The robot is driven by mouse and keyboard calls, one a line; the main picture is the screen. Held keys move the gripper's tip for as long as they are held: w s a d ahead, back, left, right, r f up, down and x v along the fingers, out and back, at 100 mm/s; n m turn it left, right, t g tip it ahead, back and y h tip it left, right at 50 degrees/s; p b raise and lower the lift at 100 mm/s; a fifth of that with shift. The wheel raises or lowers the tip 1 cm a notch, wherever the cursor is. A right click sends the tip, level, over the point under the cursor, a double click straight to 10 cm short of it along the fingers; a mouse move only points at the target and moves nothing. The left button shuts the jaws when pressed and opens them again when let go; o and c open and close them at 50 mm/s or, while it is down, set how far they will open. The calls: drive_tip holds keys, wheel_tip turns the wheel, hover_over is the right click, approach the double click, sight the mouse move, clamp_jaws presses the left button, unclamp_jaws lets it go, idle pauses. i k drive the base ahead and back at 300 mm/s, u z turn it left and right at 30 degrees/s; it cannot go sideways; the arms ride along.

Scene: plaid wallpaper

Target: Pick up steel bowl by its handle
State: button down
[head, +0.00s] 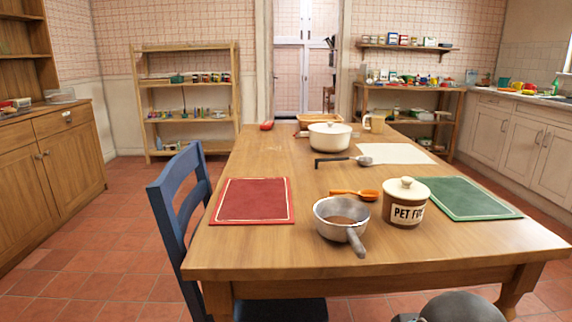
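The steel bowl (326,226) stands upright on the wooden table (270,245), close to its front edge. It is silver-grey, like a small pan, with a brownish inside. Its short grey handle (356,243) points toward me and slightly right, ending above the tabletop near the edge. Nothing covers the bowl or handle. My gripper's fingers are not in view; a grey rounded part at the bottom edge, right of centre, may be part of my arm.
A red mat (251,201) is left, a green mat (463,198) right. A blue chair (175,205) stands at the table's left side.

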sight(341, 219)
drive_tip(key=u, duration=3.6)
drive_tip(key=k, duration=1.7)
drive_tip(key=z, duration=1.75)
